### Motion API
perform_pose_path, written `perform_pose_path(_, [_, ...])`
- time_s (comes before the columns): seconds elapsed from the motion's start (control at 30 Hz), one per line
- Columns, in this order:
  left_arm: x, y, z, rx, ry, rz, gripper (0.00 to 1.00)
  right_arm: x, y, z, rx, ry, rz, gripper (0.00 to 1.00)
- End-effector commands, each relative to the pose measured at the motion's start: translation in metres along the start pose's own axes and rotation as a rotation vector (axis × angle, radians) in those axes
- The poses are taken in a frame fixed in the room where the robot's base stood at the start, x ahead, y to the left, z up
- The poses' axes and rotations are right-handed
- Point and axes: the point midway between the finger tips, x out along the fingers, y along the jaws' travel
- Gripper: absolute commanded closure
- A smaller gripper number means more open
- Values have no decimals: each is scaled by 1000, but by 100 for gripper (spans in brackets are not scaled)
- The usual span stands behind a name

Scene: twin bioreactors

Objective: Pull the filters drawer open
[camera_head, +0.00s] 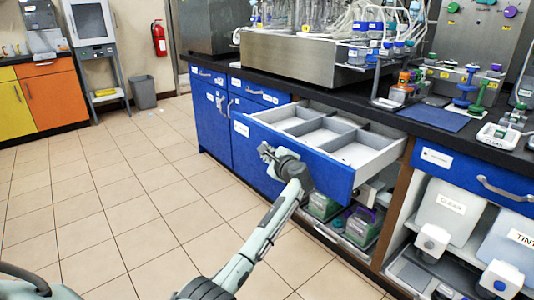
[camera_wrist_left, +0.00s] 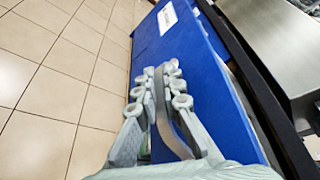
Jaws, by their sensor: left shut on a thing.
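A blue-fronted drawer (camera_head: 300,155) stands pulled well out of the bench, showing several grey compartments that look empty. The white label (camera_head: 242,128) on its front is too small to read. My left gripper (camera_head: 272,157) is at the drawer front. In the left wrist view, my left gripper (camera_wrist_left: 158,82) is shut on the curved metal drawer handle (camera_wrist_left: 172,128), with a finger on each side of it. The blue drawer front (camera_wrist_left: 187,62) and its label (camera_wrist_left: 167,18) also show there. In the head view the handle is hidden behind the gripper. My right gripper is out of view.
White containers (camera_head: 450,210) stand in the cabinet to the right. The black benchtop (camera_head: 285,97) carries a steel unit (camera_head: 300,62) and racks. The tiled floor (camera_head: 130,200) to the left is clear.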

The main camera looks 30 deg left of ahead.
Motion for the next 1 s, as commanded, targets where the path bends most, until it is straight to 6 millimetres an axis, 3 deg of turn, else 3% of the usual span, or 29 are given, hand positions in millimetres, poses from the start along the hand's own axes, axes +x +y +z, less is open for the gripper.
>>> perform_pose_path(0.07, [-1,1,-2,1,4,1,100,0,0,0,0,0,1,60])
perform_pose_path(0.1, [-1,1,-2,1,4,1,89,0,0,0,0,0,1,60])
perform_pose_path(0.17, [-1,1,-2,1,4,1,83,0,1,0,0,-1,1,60])
perform_pose_path(0.57, [-10,0,-1,-1,3,-2,83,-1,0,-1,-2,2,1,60])
perform_pose_path(1.0, [-96,1,-2,-1,5,0,83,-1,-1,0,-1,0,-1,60])
